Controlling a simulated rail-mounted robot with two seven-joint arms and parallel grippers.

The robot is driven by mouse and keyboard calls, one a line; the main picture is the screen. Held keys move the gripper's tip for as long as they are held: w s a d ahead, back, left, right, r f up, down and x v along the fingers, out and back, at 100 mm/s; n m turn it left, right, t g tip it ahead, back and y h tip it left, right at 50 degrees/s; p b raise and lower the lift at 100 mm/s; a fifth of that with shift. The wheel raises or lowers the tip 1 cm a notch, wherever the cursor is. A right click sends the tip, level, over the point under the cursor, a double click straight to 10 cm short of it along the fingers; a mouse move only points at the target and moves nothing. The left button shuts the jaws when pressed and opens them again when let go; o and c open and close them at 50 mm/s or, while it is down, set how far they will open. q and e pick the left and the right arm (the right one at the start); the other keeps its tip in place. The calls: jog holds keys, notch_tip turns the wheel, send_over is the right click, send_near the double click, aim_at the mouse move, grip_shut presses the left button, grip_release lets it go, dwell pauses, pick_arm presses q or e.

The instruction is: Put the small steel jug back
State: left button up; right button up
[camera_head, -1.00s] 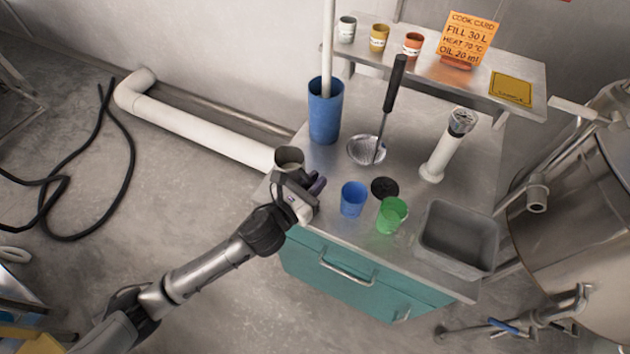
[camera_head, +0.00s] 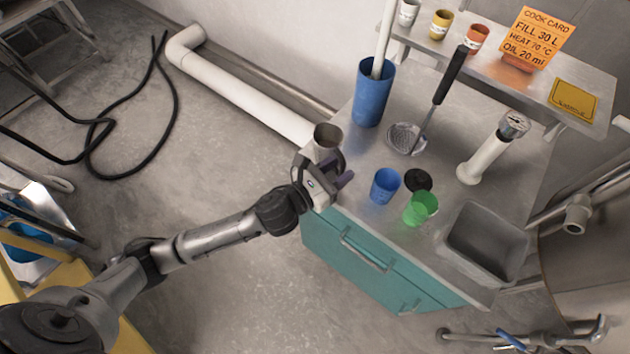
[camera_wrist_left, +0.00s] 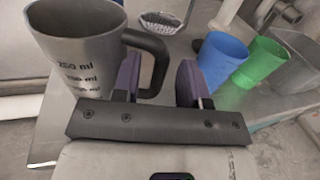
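The small steel jug (camera_head: 327,137) is upright at the left corner of the steel bench top (camera_head: 400,235). Its base is hidden behind my gripper in the head view. In the left wrist view the jug (camera_wrist_left: 78,50) shows ml marks and a dark handle on its right side. My left gripper (camera_head: 341,171) is at the jug's near side. In the wrist view its purple-padded fingers (camera_wrist_left: 158,82) are apart, with the handle's outer bar between them. A gap shows beside the right finger. My right gripper is not in view.
Behind are a tall blue container (camera_head: 372,95), a strainer (camera_head: 406,139) and a white gauge post (camera_head: 485,158). A grey basin (camera_head: 484,240) is at right.

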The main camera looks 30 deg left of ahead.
pick_arm(q)
jog(key=v, duration=0.8)
jog(key=shift+s+p, duration=0.25)
jog(key=shift+p, duration=0.2)
jog(key=shift+a, duration=0.1)
jog(key=s+a+f+m+g+y, duration=0.1)
jog(key=s+f+m+g+y, duration=0.1)
jog(key=s+f+m+g, duration=0.2)
jog(key=s+a+f+m+g+y, duration=0.1)
jog(key=s+f+m+g, duration=0.3)
jog(key=s+m, duration=0.6)
jog(key=s+a+f+m+g+y, duration=0.2)
jog(key=s+f+m+g, duration=0.3)
jog(key=m, duration=1.4)
jog(key=shift+s+f+m+y, duration=0.3)
jog(key=shift+s+f+y, duration=0.15)
jog(key=shift+s+y, duration=0.45)
